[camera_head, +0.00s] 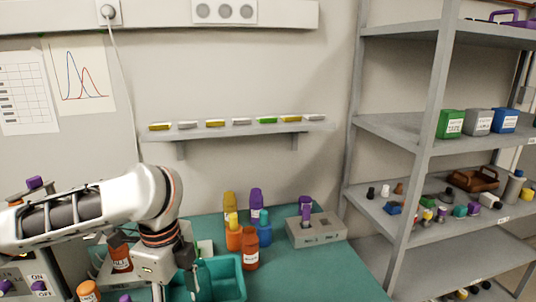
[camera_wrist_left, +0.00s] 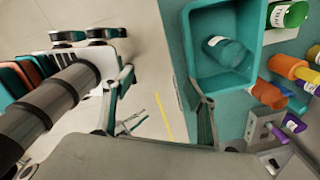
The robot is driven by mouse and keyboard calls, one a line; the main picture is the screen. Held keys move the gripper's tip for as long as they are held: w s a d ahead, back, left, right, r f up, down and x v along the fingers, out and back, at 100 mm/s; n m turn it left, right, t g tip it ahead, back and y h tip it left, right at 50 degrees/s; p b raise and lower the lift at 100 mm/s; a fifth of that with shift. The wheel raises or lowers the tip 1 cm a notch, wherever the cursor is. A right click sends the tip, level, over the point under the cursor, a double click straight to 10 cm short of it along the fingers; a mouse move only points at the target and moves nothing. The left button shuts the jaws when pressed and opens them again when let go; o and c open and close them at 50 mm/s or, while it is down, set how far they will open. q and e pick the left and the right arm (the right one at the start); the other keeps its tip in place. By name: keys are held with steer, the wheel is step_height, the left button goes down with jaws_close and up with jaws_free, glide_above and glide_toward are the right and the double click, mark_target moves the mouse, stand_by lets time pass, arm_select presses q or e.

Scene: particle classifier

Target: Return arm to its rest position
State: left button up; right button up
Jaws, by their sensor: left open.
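My left arm comes in from the left in the head view. Its gripper (camera_head: 176,280) points down at the front edge of the teal bench, beside the left side of a teal bin (camera_head: 241,288). In the left wrist view the gripper (camera_wrist_left: 163,100) has its two fingers spread apart, with only floor and a yellow floor line showing between them. The bin (camera_wrist_left: 187,45) lies just right of the fingers there, with a teal bottle (camera_wrist_left: 226,50) lying inside. My right gripper is not in view.
Orange (camera_head: 250,248), yellow, blue and purple bottles stand behind the bin. A grey block (camera_head: 318,238) with a purple-topped item is to their right. The bench's right part (camera_head: 335,280) is clear. A grey shelf rack (camera_head: 404,220) stands at the right.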

arm_select(q)
steer(key=d+f+n+t+h, duration=0.2)
steer(key=d+f+t+h, duration=0.25)
steer(key=d+f, duration=0.6)
steer(key=a+f+n+t+y, duration=0.4)
steer(key=a+n, duration=0.4)
steer(key=a, duration=0.4)
steer(key=s+a+f+n+g+y, duration=0.1)
steer(key=s+a+f+n+y, duration=0.15)
steer(key=s+a, duration=0.5)
steer(key=s+a+f+n+g+y, duration=0.1)
steer(key=s+a+f+y, duration=0.25)
steer(key=a, duration=0.65)
steer(key=w+d+f+n+t+h, duration=0.1)
steer(key=d+f+n+t+h, duration=0.2)
steer(key=d+f+h, duration=0.5)
steer(key=d+f+t, duration=0.1)
steer(key=d+f, duration=0.3)
steer(key=d, duration=0.4)
steer(key=shift+w+f, duration=0.25)
steer(key=shift+f, duration=0.1)
